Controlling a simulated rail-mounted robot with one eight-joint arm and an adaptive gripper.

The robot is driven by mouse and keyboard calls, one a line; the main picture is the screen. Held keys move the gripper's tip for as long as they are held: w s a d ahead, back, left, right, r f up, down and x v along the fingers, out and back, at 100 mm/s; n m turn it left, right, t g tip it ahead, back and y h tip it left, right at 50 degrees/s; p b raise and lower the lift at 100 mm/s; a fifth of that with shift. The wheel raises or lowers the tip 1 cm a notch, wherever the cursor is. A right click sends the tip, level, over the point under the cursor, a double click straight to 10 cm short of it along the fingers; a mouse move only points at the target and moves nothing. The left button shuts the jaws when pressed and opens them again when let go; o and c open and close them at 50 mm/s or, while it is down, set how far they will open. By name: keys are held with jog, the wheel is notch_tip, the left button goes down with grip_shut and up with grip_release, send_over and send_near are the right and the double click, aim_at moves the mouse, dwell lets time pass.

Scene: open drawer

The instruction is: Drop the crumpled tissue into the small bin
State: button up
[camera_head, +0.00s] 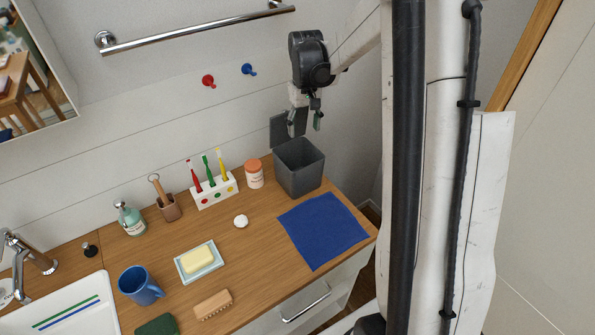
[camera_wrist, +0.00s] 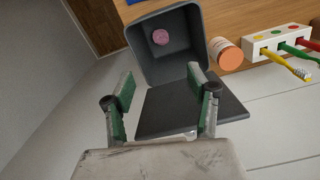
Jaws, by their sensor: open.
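The small grey bin (camera_head: 299,172) stands at the back right of the wooden counter with its lid (camera_head: 281,131) raised. In the wrist view I look down into the open bin (camera_wrist: 137,42). A small pinkish, rounded, crumpled-looking thing, seemingly the tissue (camera_wrist: 160,37), lies inside it on the floor. The head view does not show the bin's inside. My gripper (camera_head: 305,121) is above the bin, near the raised lid. In the wrist view my gripper (camera_wrist: 161,84) is open, with nothing between its fingers.
An orange-and-white jar (camera_head: 254,174) and a toothbrush holder (camera_head: 214,191) stand left of the bin. A small white round thing (camera_head: 240,221) lies farther forward. A blue cloth (camera_head: 323,230) lies in front of the bin. A towel bar (camera_head: 200,28) is on the wall.

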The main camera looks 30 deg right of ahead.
notch_tip(320, 180, up, 9)
dwell(0.3)
jog(key=shift+r, duration=0.1)
jog(key=s+a+t+b, duration=0.4)
jog(key=s+a+b, duration=0.2)
jog(key=s+a, duration=0.6)
jog(key=s+a+f+n+t+b, duration=0.1)
jog(key=s+a+f+t+b, duration=0.2)
jog(key=s, duration=1)
notch_tip(320, 180, down, 4)
jog(key=a+b, duration=0.2)
jog(key=a, duration=0.1)
jog(key=shift+s+f, duration=0.1)
